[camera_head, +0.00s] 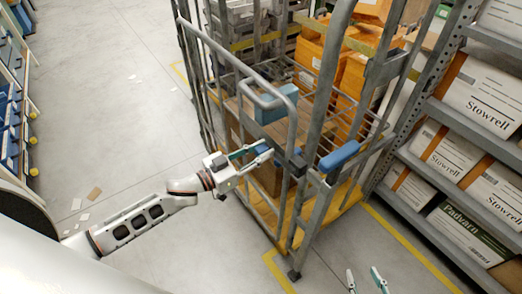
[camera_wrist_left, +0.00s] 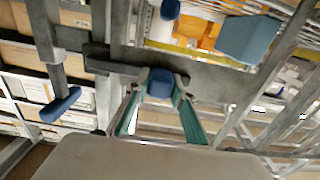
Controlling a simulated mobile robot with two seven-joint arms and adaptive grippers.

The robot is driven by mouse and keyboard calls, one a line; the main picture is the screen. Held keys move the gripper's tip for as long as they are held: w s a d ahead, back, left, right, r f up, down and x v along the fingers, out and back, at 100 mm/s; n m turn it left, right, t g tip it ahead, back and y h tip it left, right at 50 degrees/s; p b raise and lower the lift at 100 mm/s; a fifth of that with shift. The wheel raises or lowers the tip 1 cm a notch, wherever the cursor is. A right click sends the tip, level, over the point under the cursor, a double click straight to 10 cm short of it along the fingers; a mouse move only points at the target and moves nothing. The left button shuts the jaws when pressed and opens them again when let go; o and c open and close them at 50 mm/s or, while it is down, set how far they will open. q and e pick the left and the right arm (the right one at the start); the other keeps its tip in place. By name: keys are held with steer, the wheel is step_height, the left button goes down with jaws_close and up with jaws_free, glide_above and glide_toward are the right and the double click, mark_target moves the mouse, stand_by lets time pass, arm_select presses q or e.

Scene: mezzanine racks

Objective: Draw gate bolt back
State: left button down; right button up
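The gate bolt is a dark metal bar (camera_wrist_left: 110,60) across the upright posts of the cage trolley's gate. Its small blue knob (camera_wrist_left: 160,84) sits between the fingertips of my left gripper (camera_wrist_left: 165,78) in the left wrist view. The fingers converge on the knob and appear to touch both its sides. In the head view my left gripper (camera_head: 264,155) reaches the gate (camera_head: 276,105) from the left, and the knob is mostly hidden by the fingers. My right gripper (camera_head: 365,279) shows only its fingertips at the bottom edge, apart and empty, over the floor.
A larger blue handle (camera_head: 340,155) stands out right of the gate post. The cage holds a blue box (camera_head: 277,104) and orange boxes (camera_head: 313,55). Racks with cartons (camera_head: 485,95) stand close on the right. Open floor (camera_head: 120,120) lies to the left.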

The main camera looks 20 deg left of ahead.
arm_select(q)
steer(key=shift+w+a, duration=0.75)
steer(key=shift+a, duration=0.15)
steer(key=shift+w+a, duration=0.7)
steer(key=shift+a, duration=0.2)
steer(key=c, duration=1.7)
jaws_free()
steer(key=shift+s, duration=0.1)
steer(key=v, duration=1.2)
steer(key=s+d+f+n+g+y, duration=0.1)
steer(key=s+d+f+y, duration=0.1)
steer(key=s+f, duration=0.3)
steer(key=s+d+f+n+g+y, duration=0.1)
steer(key=s+d+f+y, duration=0.2)
steer(key=s+f, duration=0.2)
steer(key=s+d+f+n+g+y, duration=0.1)
steer(key=s+d+f+y, duration=0.1)
steer(key=s+f, duration=0.3)
step_height(320, 180, down, 3)
steer(key=shift+d+f+y, duration=0.1)
steer(key=shift+d+y, duration=0.05)
steer(key=shift+y, duration=0.45)
